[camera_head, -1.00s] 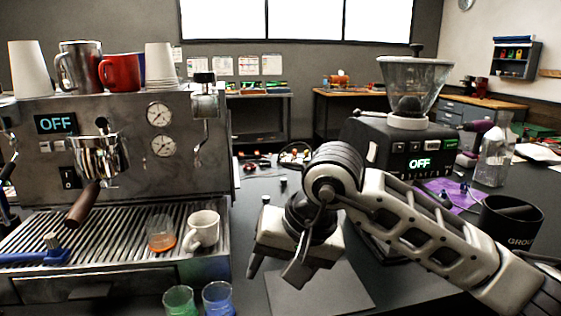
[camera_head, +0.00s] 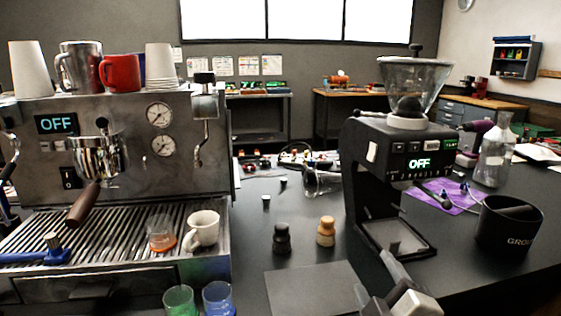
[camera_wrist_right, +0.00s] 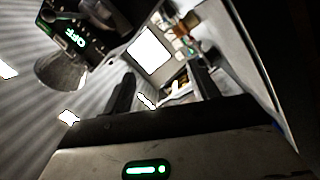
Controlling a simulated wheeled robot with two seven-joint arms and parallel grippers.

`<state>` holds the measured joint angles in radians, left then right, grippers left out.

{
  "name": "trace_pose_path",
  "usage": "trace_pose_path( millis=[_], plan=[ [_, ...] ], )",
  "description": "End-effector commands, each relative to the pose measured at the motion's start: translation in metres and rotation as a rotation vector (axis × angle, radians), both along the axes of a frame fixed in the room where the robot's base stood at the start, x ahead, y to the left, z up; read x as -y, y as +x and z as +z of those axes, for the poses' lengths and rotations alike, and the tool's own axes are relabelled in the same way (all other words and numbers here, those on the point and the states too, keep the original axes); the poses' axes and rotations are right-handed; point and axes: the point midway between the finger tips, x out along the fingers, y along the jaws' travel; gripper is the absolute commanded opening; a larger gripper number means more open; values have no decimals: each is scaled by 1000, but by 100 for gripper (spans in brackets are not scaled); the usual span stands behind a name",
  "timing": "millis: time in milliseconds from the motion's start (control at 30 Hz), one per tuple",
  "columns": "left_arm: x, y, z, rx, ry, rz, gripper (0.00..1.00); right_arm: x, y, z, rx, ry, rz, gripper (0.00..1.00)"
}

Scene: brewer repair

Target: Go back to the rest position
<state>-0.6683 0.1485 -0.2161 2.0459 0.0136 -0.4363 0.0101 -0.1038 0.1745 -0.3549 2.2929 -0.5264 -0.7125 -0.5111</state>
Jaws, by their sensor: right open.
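My right gripper (camera_head: 378,284) shows at the bottom edge of the head view, in front of the grinder, with only part of it in frame. In the right wrist view its two dark fingers (camera_wrist_right: 160,92) stand apart with nothing between them, so it is open and empty. The grinder (camera_head: 385,150) with its clear hopper stands behind it and reads OFF; it also shows tilted in the right wrist view (camera_wrist_right: 75,40). My left gripper is in neither view.
The espresso machine (camera_head: 115,205) fills the left, with a white cup (camera_head: 203,230) on its drip tray. A dark and a wooden-topped tamper (camera_head: 326,231) stand mid-table. A grey mat (camera_head: 312,288) lies in front. A black knock bin (camera_head: 508,226) stands at the right.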

Motion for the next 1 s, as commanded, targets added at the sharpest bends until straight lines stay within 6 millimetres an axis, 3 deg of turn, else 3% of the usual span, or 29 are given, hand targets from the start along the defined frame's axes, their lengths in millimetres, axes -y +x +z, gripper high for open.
trace_pose_path(
  millis=[33, 100, 200, 300, 500, 767, 1000],
  plan=[
    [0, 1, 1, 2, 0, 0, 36, 14, -15, -36, -154, 117, -54, 60],
    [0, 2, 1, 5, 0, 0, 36, 29, -39, -76, -341, 258, -130, 60],
    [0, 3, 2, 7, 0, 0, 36, 40, -73, -118, -546, 408, -225, 60],
    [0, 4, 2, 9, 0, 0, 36, 46, -104, -146, -700, 510, -306, 60],
    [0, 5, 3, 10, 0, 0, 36, 51, -159, -180, -932, 647, -439, 60],
    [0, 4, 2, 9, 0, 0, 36, 51, -225, -204, -1175, 764, -599, 60],
    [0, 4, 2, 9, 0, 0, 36, 39, -198, -224, -1068, 804, -496, 60]
  ],
)
